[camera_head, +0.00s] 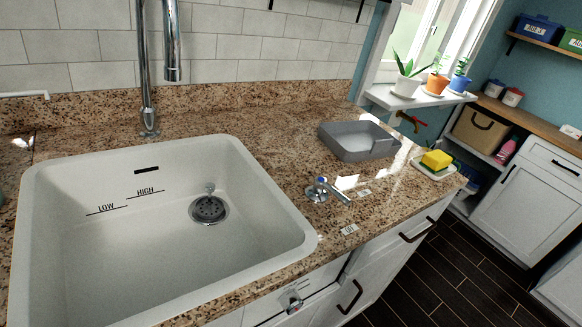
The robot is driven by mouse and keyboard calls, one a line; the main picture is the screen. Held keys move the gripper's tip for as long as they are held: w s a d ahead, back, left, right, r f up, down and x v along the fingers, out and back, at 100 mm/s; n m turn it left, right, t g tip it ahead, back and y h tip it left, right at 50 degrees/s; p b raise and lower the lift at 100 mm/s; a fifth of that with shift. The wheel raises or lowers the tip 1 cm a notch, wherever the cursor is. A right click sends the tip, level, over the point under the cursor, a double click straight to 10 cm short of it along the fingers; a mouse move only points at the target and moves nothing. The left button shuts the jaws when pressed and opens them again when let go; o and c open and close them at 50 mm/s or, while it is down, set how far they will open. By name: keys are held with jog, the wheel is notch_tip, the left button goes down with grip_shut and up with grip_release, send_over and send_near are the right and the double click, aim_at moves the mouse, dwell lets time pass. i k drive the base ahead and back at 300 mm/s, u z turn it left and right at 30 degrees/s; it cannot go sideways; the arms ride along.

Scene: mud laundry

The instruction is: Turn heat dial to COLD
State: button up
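A chrome lever handle (326,190) with a blue mark on its hub stands on the granite counter, right of the sink. Its lever points right and slightly toward the front. Two small white labels lie near it, one to its right (363,192) and one in front (349,229); their text is too small to read surely. A small chrome knob (291,300) with a reddish mark is on the cabinet front below the sink's right corner. I cannot tell which of the two is the heat dial. My gripper is not in view.
The empty white sink (260,212), marked LOW and HIGH, fills the left. A tall chrome faucet (147,90) stands behind it. A grey tray (358,142) and a yellow sponge (436,159) on a dish (421,168) sit at the counter's right end. Dark floor (440,270) is clear at lower right.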

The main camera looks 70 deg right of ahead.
aim_at(290, 301)
jog(key=z, duration=0.05)
jog(key=k, duration=1.15)
jog(key=z, duration=0.85)
jog(key=i, duration=0.95)
jog(key=u, duration=0.05)
